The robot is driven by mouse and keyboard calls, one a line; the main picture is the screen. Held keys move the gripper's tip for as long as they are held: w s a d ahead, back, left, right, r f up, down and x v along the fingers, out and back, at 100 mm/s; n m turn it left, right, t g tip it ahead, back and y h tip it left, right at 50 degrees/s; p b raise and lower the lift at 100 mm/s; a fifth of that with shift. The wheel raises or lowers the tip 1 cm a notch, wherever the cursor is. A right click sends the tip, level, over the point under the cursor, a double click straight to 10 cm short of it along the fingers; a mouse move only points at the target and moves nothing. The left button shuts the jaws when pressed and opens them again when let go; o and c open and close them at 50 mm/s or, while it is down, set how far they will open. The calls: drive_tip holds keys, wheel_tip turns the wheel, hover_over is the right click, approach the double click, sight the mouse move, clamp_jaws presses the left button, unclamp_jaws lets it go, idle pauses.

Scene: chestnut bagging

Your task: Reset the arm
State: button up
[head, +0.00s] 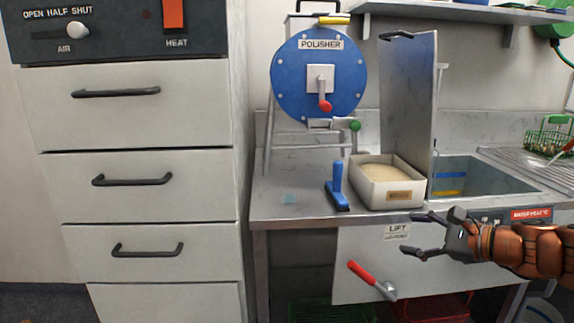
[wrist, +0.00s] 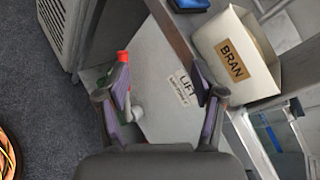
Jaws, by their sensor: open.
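My gripper (head: 430,234) is open and empty. In the head view it is at the right, in front of the counter's front edge, with its fingers pointing left. In the wrist view its two fingers (wrist: 163,108) are spread apart, with the white LIFT panel (wrist: 160,65) beyond them. The panel also shows in the head view (head: 350,240), with a red-handled lever (head: 362,274) on it. Nothing is between the fingers.
A bran box (head: 388,198) and a blue-handled tool (head: 338,185) stand on the metal counter (head: 275,205). A blue polisher (head: 318,75) stands behind. A sink (head: 480,178) is at right, a green basket (head: 548,138) beyond it. White drawers (head: 145,120) fill the left.

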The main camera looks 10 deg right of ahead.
drive_tip(key=s+a+r+n+g+p, duration=0.35)
drive_tip(key=s+a+n+p, duration=0.25)
drive_tip(key=a, duration=0.4)
drive_tip(key=s+a+r+n+g+p, duration=0.2)
drive_tip(key=s+a+n+g+p, duration=0.4)
drive_tip(key=a, duration=0.3)
drive_tip(key=s+d+r+n+g+h+p, duration=0.2)
drive_tip(key=s+p, duration=0.4)
drive_tip(key=s, duration=0.3)
drive_tip(key=s+d+r+n+g+h+p, duration=0.2)
drive_tip(key=s+r+n+h+p, duration=0.2)
drive_tip(key=s, duration=0.6)
drive_tip(key=n+h+p, duration=0.2)
drive_tip(key=p, duration=0.1)
drive_tip(key=shift+s+d+r+n+h, duration=0.15)
drive_tip(key=shift+s+d+n+h, duration=0.05)
drive_tip(key=shift+s+n+h, duration=0.1)
drive_tip(key=shift+c, duration=0.4)
